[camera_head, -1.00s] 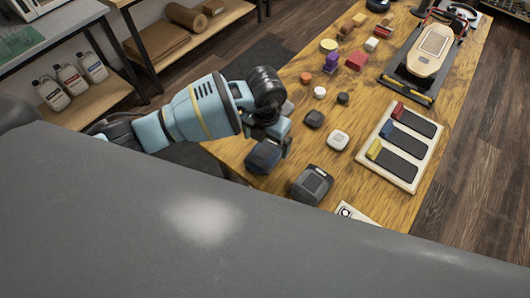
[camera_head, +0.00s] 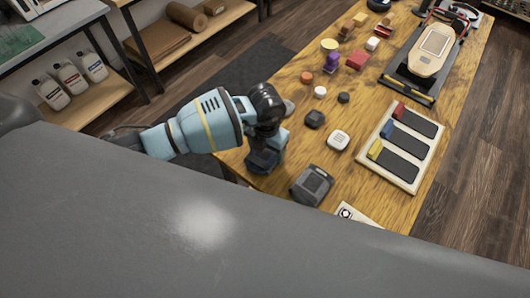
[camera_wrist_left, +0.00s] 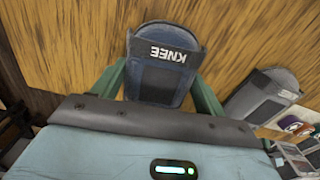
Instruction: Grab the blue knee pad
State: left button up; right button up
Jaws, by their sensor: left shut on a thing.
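The blue knee pad (camera_wrist_left: 160,72), dark blue with the white word KNEE, is between the green fingers of my left gripper (camera_wrist_left: 163,92) in the left wrist view. The fingers are shut on its two sides. In the head view my left gripper (camera_head: 266,150) is at the near left edge of the wooden table, with the blue pad (camera_head: 261,163) partly hidden under it. I cannot tell whether the pad touches the table. My right gripper is not in view.
A grey pad (camera_head: 311,185) stands close to the right; it also shows in the left wrist view (camera_wrist_left: 262,96). A white board with dark strips (camera_head: 402,145) and several small blocks lie farther off.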

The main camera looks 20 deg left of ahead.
aim_at(266, 150)
pick_arm(q)
jog(key=shift+c, duration=0.8)
notch_tip(266, 150, up, 10)
jog(key=shift+p, duration=0.4)
jog(key=shift+a+r, duration=0.1)
